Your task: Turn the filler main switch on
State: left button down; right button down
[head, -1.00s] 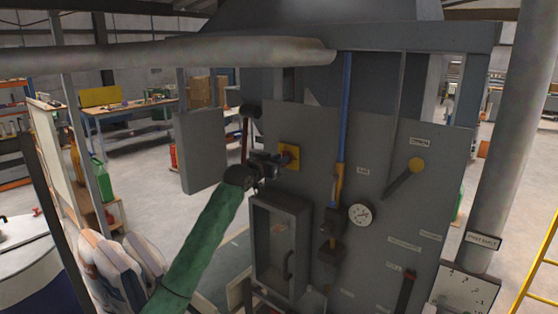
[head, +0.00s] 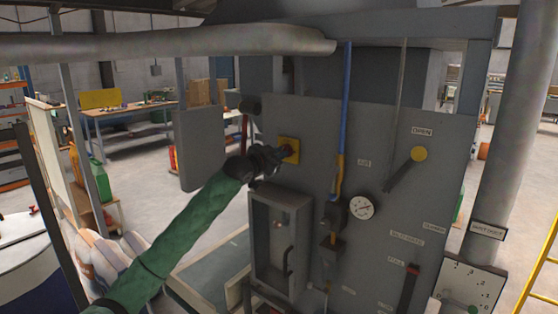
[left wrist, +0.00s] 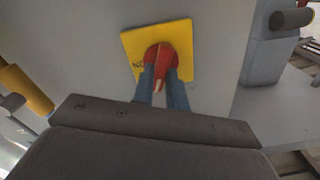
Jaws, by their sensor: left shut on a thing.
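The main switch is a red rotary handle (left wrist: 161,62) on a yellow square plate (head: 289,149) on the grey filler panel. In the left wrist view the yellow plate (left wrist: 183,38) looks tilted. My left gripper (head: 278,155) reaches the switch from the left, its arm in a green sleeve. In the left wrist view its two blue-grey fingers (left wrist: 163,80) are shut on the red handle, one on each side. My right gripper is not in view.
A glass-fronted box (head: 280,240) sits on the panel below the switch. A grey open door (head: 199,148) stands left of the arm. A large pipe (head: 160,50) crosses above.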

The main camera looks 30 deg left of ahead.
pick_arm(q)
jog(key=m, duration=1.3)
jog(key=shift+d+f, duration=0.2)
jog(key=shift+f, duration=0.15)
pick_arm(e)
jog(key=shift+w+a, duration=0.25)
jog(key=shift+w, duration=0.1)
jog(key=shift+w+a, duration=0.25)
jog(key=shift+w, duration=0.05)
pick_arm(q)
jog(key=shift+f, duration=0.1)
